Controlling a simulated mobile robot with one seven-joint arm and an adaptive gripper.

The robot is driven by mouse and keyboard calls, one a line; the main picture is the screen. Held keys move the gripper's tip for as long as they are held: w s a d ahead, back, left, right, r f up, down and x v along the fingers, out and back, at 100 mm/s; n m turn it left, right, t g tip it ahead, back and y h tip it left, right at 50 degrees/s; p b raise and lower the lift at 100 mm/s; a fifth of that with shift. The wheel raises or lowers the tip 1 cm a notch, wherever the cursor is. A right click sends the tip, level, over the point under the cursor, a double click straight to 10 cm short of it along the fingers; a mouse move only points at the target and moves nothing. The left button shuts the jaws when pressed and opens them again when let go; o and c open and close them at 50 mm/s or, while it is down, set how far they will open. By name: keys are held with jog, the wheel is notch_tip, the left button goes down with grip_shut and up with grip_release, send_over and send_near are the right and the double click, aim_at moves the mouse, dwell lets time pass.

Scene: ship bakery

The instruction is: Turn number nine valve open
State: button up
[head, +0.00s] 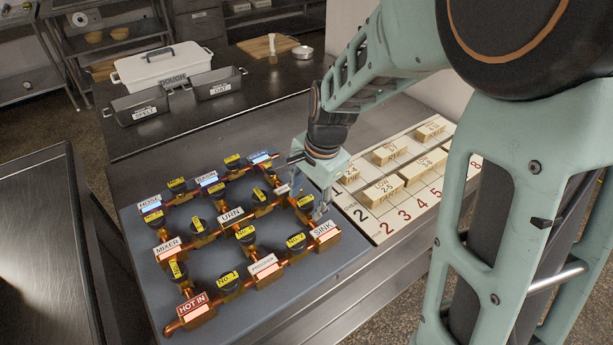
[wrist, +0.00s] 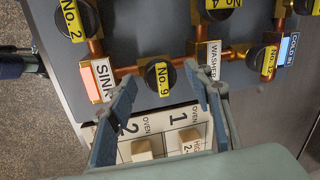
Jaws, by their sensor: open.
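The number nine valve (wrist: 152,76) is a round black knob with a yellow "No. 9" label. In the wrist view it sits on the copper pipe between the SINK block (wrist: 97,80) and the WASHER block (wrist: 206,52). Its label runs crosswise to that pipe. My gripper (wrist: 163,82) is open, its two fingers on either side of the knob in the picture, with visible gaps. I cannot tell how far the tips are above it.
Other valves stand close by, such as No. 2 (wrist: 72,20) and No. 12 (wrist: 265,60). The grey panel (head: 140,243) carries the pipes. An oven board (head: 398,214) with wooden blocks lies to its right. Dough tins (head: 160,70) stand on the counter behind.

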jog(key=shift+f, duration=0.15)
jog(key=shift+c, duration=0.3)
jog(key=c, duration=1.1)
